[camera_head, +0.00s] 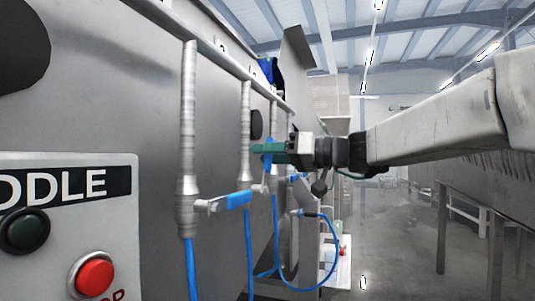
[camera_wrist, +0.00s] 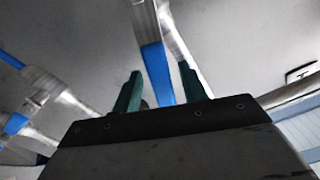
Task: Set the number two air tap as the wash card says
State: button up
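Several air taps hang on vertical metal pipes along the steel wall at left in the head view. The nearest tap has a blue handle (camera_head: 240,198) lying level, pointing right. My gripper (camera_head: 262,148), with teal fingers, is at the taps further along. In the wrist view a blue tap handle (camera_wrist: 158,75) lies between my two fingers (camera_wrist: 160,88), with a gap showing on each side, so the gripper is open around it. I cannot tell for certain which pipe this handle belongs to. The wash card is not seen readably.
A control panel (camera_head: 60,225) with a red button (camera_head: 95,274) and a dark green button (camera_head: 24,231) stands at near left. Blue hoses (camera_head: 330,260) hang below the taps. Another tap (camera_wrist: 45,90) shows at left in the wrist view. The floor (camera_head: 400,250) to the right is open.

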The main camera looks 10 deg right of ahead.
jog(key=v, duration=0.7)
jog(key=shift+s+d, duration=0.2)
jog(key=shift+d, duration=0.15)
jog(key=shift+r, duration=0.1)
